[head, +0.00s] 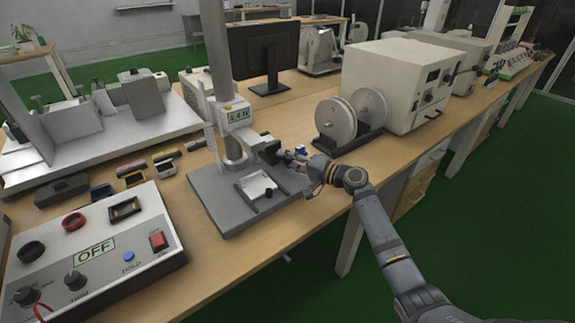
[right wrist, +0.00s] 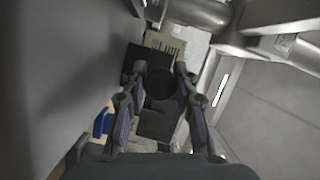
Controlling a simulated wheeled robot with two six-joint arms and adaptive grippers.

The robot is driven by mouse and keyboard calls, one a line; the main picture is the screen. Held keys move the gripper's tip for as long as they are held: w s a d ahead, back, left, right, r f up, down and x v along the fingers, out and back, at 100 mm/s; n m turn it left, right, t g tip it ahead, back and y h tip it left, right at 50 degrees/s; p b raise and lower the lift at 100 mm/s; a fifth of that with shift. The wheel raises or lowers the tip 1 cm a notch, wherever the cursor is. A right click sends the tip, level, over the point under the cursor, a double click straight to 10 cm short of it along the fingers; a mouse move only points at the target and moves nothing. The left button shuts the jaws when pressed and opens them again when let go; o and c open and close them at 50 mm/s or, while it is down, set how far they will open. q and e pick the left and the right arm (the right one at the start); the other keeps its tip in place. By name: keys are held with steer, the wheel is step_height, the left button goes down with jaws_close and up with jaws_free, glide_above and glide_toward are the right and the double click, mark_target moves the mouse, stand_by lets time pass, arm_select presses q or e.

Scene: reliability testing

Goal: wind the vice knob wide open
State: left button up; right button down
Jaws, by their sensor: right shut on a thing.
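The vice (head: 267,149) is a dark block on the front of the upright test stand (head: 236,122), below its display. In the right wrist view, the vice (right wrist: 157,124) is a black body with a round dark knob (right wrist: 160,86) facing the camera. My right gripper (head: 287,155) reaches in from the right at the vice's side. Its fingers (right wrist: 160,73) are on both sides of the knob and shut on it. In the head view the gripper largely hides the knob. My left gripper is in neither view.
A grey base plate with a white tray (head: 256,186) lies below the vice. A control box showing OFF (head: 95,252) stands at the front left. Two reels (head: 335,120) and a large beige instrument (head: 395,80) stand right of the stand. A small blue thing (head: 300,150) is near my gripper.

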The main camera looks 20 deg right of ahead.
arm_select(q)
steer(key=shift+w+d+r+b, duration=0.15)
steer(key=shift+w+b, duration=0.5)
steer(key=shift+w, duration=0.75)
arm_select(e)
steer(key=shift+m+t+y, duration=0.3)
steer(key=shift+m, duration=0.8)
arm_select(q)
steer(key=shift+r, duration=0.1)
arm_select(e)
steer(key=c, duration=1)
jaws_free()
steer(key=v, duration=1.2)
steer(key=shift+w, duration=0.1)
